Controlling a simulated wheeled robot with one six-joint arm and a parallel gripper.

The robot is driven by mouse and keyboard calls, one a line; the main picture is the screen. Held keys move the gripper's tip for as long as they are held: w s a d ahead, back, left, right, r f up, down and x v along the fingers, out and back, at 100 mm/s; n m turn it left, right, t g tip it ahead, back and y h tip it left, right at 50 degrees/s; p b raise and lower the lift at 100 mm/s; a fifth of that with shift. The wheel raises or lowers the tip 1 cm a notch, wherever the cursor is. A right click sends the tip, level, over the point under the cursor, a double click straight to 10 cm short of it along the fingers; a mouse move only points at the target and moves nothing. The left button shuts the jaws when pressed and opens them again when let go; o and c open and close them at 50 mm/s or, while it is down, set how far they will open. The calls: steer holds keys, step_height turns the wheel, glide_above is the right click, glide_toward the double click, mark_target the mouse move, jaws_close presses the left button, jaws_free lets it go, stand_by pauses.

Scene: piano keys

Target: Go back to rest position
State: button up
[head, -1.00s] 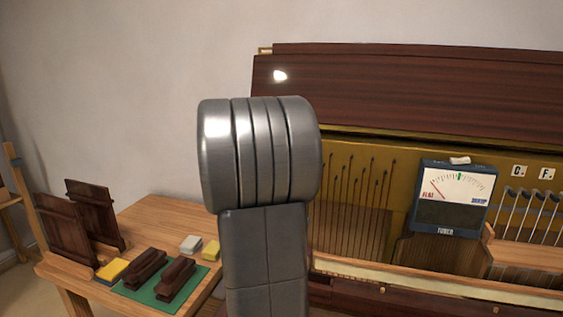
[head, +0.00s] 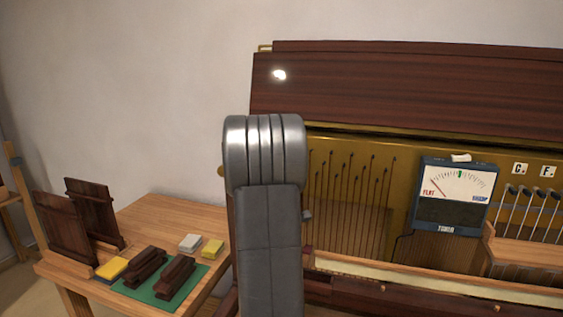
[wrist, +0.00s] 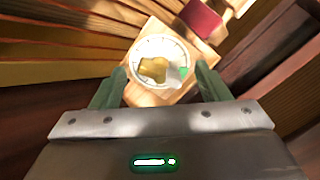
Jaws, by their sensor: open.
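My gripper (wrist: 161,82) shows in the wrist view with its two green fingers spread apart, open and empty. Beyond the fingers is a round white dial (wrist: 177,49) with a green mark and a yellow piece (wrist: 154,69) on it, on a pale wooden block. I cannot tell from this view whether the fingers touch the block; they seem apart from it. In the head view my arm stands upright in the middle and hides the gripper.
The open piano (head: 420,85) fills the right, with a blue tuner (head: 453,214) and several hammers at its right. A wooden table (head: 165,215) at left holds a green mat (head: 145,293), dark brushes, yellow and white blocks and dark panels.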

steer(key=n+p, duration=0.2)
steer(key=n, duration=0.4)
steer(key=shift+s, duration=0.1)
stand_by(0.4)
